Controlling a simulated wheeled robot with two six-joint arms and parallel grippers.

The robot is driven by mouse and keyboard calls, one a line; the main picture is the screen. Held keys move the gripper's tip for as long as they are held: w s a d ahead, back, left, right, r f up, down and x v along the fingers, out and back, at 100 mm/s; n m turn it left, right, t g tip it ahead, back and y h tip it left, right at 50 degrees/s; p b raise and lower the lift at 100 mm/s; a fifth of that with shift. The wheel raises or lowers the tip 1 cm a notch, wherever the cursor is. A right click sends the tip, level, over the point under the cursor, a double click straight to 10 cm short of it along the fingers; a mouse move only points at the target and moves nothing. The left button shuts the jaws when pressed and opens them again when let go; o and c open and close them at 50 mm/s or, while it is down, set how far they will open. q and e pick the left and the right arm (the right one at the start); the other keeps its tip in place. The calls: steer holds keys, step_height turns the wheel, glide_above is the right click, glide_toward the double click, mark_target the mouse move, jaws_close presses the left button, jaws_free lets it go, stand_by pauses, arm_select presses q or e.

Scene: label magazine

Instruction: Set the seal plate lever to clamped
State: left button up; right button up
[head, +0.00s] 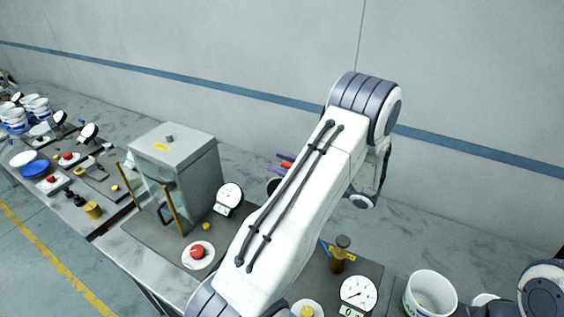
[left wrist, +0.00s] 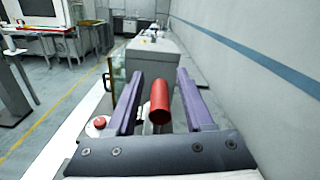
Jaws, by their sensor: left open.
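A red cylindrical grip (left wrist: 160,102), which looks like the seal plate lever's handle, stands between the two purple fingers of my left gripper (left wrist: 159,78) in the left wrist view. The fingers are apart, with a gap showing on each side of the grip. In the head view, the purple fingertips of my left gripper (head: 282,163) show behind my left arm, with a bit of red (head: 286,164) between them. My arm hides the rest of the lever and its base, so its clamped or unclamped marking cannot be read. My right gripper is not in view.
A grey cabinet machine (head: 190,160) with a yellow-edged glass door stands left of my arm. A red button (head: 197,252), a dial gauge (head: 229,195) and a white bucket (head: 430,295) stand on the bench. The wall runs close behind it.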

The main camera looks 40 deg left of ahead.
arm_select(q)
steer(key=shift+c, duration=0.4)
jaws_close()
stand_by(0.9)
